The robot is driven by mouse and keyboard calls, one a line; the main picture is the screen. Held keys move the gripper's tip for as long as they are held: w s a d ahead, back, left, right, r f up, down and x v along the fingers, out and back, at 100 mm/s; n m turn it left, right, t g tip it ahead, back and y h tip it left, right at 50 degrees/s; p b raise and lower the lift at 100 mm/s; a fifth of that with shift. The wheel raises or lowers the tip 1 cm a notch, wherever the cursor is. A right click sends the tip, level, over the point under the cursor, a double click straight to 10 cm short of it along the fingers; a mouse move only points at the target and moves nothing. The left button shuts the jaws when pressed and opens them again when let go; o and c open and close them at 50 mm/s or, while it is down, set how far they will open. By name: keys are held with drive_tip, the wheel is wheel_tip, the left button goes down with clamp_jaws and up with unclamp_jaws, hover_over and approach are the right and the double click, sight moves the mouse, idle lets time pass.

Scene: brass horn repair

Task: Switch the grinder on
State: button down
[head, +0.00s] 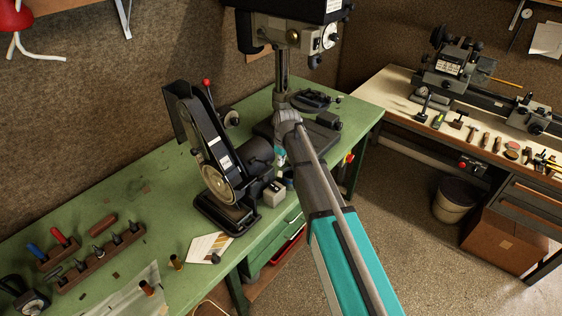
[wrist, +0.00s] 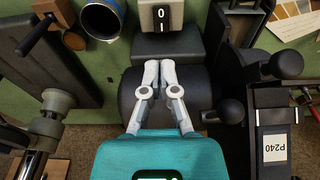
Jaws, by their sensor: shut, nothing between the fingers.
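The grinder (head: 225,165) is a black belt grinder with a tan disc, standing on the green bench. Its pale grey switch box (head: 274,194) sits low on the front, beside the motor (head: 257,153). In the wrist view the switch box (wrist: 147,17) is at the top centre, with a black switch (wrist: 163,16) marked 0 and I. My gripper (wrist: 160,66) is shut and empty, its fingertips together over the dark motor, apart in the picture from the switch box. In the head view my gripper (head: 281,160) is partly hidden by my arm.
A drill press (head: 283,75) stands behind the grinder. A red-knobbed lever (head: 206,84) rises at its back. A tool rack (head: 98,256) and a sample card (head: 207,247) lie on the bench to the left. A lathe (head: 455,65) stands on the right bench; floor between is open.

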sight(273, 185)
drive_tip(key=shift+w+a, duration=0.15)
drive_tip(key=shift+w+a+r+t+y, duration=0.15)
drive_tip(key=shift+w+a+t+y, duration=0.15)
drive_tip(key=shift+a, duration=0.05)
idle(0.4)
drive_tip(key=f+b, duration=0.4)
drive_tip(key=w+a+f+b, duration=0.1)
drive_tip(key=f+b, duration=0.4)
drive_tip(key=a+f+b, duration=0.1)
drive_tip(key=f+b, duration=0.3)
drive_tip(key=shift+w+a+f+b, duration=0.1)
drive_tip(key=shift+w+f+b, duration=0.2)
drive_tip(key=shift+w+f, duration=0.05)
idle(0.8)
idle(0.4)
